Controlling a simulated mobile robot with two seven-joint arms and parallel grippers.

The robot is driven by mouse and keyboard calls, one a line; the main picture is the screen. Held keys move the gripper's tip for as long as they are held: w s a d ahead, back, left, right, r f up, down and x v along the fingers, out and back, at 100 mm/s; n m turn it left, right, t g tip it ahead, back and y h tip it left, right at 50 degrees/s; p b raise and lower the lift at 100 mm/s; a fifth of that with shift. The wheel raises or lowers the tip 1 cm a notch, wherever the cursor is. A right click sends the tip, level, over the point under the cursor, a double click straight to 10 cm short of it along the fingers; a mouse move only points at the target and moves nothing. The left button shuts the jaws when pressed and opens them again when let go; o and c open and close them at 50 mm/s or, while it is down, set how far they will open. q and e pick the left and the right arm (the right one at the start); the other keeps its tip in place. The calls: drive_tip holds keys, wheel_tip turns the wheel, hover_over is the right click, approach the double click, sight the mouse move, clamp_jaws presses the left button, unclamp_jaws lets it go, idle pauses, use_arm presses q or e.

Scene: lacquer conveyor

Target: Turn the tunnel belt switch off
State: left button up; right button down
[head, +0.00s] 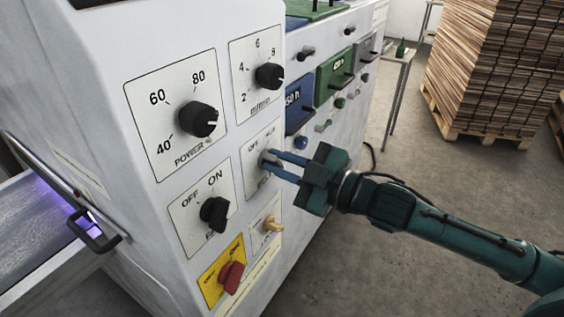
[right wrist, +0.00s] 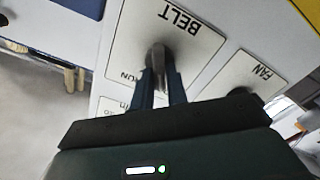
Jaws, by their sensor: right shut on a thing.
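The belt switch is a grey knob (head: 267,160) on a white plate (head: 252,152) on the machine's front panel. In the right wrist view its plate (right wrist: 126,37) reads BELT, upside down, and the knob (right wrist: 157,55) sticks out from it. My right gripper (head: 276,162) comes in from the right with its blue fingers shut on this knob. In the right wrist view the fingers (right wrist: 161,80) reach the knob from below and partly cover it. The knob's exact pointing direction cannot be told. My left gripper is not in view.
Around it are the power dial (head: 200,119), the speed dial (head: 269,76), the black fan switch (head: 214,213), a yellow knob (head: 272,224) and a red knob (head: 231,277) on yellow. Drawers (head: 335,80) line the machine's side. Stacked boards (head: 495,65) stand behind; floor between is open.

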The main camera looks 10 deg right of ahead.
drive_tip(key=shift+s+a+f, duration=0.1)
drive_tip(key=shift+s+f, duration=0.05)
drive_tip(key=c, duration=1.5)
unclamp_jaws()
drive_tip(key=shift+o, duration=0.2)
drive_tip(key=shift+s+d, duration=0.25)
drive_tip(key=shift+d, duration=0.15)
drive_tip(key=b+v, duration=0.3)
drive_tip(key=v, duration=0.9)
drive_tip(key=shift+s, duration=0.1)
